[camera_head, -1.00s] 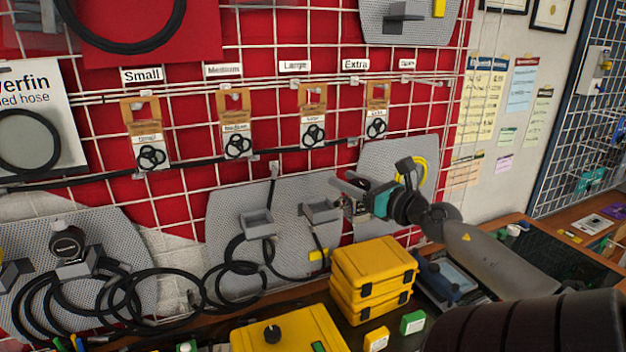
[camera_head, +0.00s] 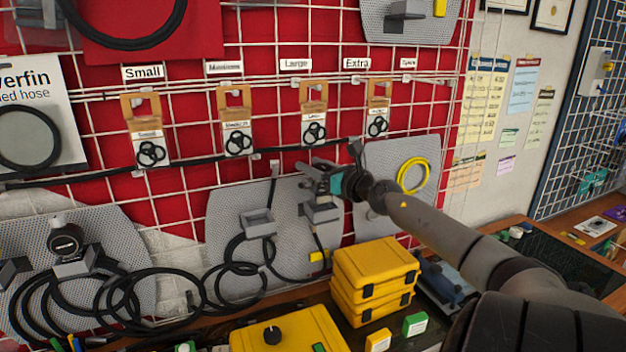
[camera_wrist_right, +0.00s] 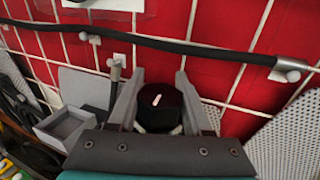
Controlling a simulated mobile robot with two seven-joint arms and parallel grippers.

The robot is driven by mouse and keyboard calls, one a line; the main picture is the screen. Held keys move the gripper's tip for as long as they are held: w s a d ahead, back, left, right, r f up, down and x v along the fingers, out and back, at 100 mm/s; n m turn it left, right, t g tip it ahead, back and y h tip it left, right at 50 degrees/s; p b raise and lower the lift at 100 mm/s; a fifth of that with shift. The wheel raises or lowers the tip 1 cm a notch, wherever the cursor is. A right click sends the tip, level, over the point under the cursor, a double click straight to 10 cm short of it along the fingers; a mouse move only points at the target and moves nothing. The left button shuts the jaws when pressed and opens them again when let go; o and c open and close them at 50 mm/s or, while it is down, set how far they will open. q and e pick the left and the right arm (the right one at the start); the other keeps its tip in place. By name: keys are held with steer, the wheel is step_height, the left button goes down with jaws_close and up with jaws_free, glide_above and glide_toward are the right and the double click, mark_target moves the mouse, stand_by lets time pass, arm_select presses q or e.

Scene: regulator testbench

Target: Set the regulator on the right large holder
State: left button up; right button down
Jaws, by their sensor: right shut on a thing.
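My right gripper (camera_head: 316,173) is raised in front of the red wall grid, just above the right grey holder (camera_head: 321,212). In the right wrist view the gripper (camera_wrist_right: 158,92) is shut on the regulator, a round black body (camera_wrist_right: 160,107) with a small pale mark, held between the two grey fingers. In the head view the regulator is too small and covered to make out. The neighbouring left grey holder (camera_head: 257,223) is an open tray with a black hose by it; it also shows in the right wrist view (camera_wrist_right: 68,125). My left gripper is not in view.
A black hose (camera_wrist_right: 200,45) runs across the grid close to the gripper. Another black regulator (camera_head: 66,241) sits on a holder at the far left. Stacked yellow cases (camera_head: 374,270) stand below. A yellow coil (camera_head: 412,176) hangs to the right.

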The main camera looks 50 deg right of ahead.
steer(key=shift+f+b, duration=0.4)
steer(key=shift+f, duration=0.9)
steer(key=shift+f, duration=0.15)
steer(key=c, duration=0.8)
jaws_free()
steer(key=shift+f, duration=0.25)
steer(key=o, duration=0.5)
steer(key=shift+r, duration=0.1)
steer(key=shift+c, duration=0.2)
steer(key=shift+r, duration=0.15)
steer(key=shift+s+a, duration=0.1)
steer(key=shift+s, duration=0.05)
steer(key=s+a, duration=0.2)
steer(key=s, duration=0.9)
steer(key=shift+s, duration=0.3)
steer(key=shift+a, duration=0.1)
